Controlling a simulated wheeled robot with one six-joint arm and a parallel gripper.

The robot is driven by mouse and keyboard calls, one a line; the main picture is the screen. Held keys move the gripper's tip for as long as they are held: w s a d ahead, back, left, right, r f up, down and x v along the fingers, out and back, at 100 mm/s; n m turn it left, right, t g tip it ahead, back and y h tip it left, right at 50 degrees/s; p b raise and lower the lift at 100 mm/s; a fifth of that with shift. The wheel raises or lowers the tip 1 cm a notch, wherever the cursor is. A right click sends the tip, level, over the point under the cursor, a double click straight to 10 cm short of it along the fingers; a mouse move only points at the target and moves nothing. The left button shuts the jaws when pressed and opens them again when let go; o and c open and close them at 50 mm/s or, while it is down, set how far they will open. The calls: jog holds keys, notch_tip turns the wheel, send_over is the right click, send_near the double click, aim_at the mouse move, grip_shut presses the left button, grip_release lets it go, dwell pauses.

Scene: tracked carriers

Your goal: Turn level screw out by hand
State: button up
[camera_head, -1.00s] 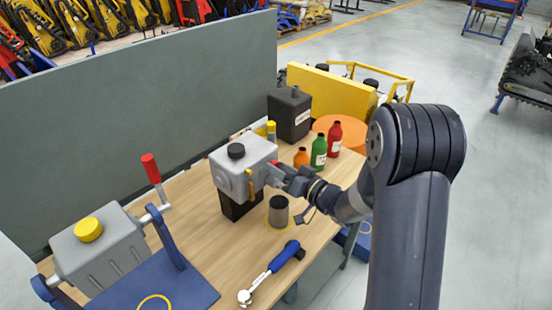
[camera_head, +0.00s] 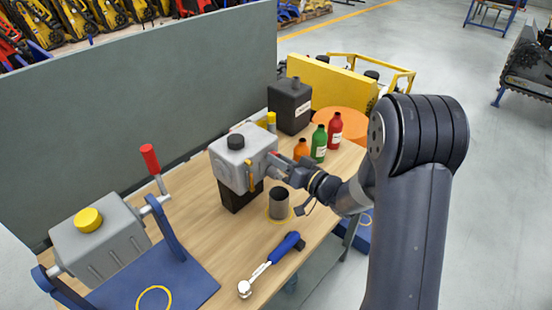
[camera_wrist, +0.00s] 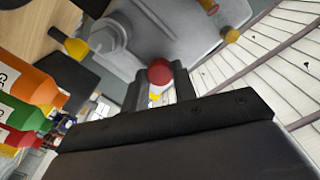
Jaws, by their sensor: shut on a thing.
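The grey gearbox housing (camera_head: 228,165) with a black cap (camera_head: 236,141) stands on a black block (camera_head: 238,198) on the wooden bench. A small red-headed screw (camera_wrist: 160,71), which I take to be the level screw, is at the housing's right side. In the wrist view its round red head sits between the two dark fingertips of my gripper (camera_wrist: 158,88). My gripper (camera_head: 276,163) is shut on it, against the housing's side. The screw's shank and thread are hidden. A yellow-handled part (camera_head: 250,176) is on the housing's front face.
A grey open cup (camera_head: 279,204) stands below my gripper. Orange (camera_head: 301,149), green (camera_head: 319,143) and red (camera_head: 335,131) bottles stand close behind my wrist. A dark canister (camera_head: 289,106) is at the back.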

jog(key=n+b, duration=0.2)
jog(key=b, duration=0.1)
jog(key=shift+f, duration=0.3)
jog(key=n+b, duration=0.5)
jog(key=b, duration=0.1)
jog(key=shift+n+b, duration=1)
jog(key=shift+b, duration=0.05)
jog(key=shift+r+n, duration=0.3)
jog(key=shift+n, duration=0.1)
jog(key=shift+f+n+b, duration=0.25)
jog(key=shift+n+b, duration=0.25)
jog(key=shift+b, duration=0.55)
jog(key=n+b, duration=0.4)
jog(key=b, duration=0.1)
jog(key=n+b, duration=0.3)
jog(key=shift+n, duration=0.3)
jog(key=shift+r+n, duration=0.3)
jog(key=shift+n, duration=0.3)
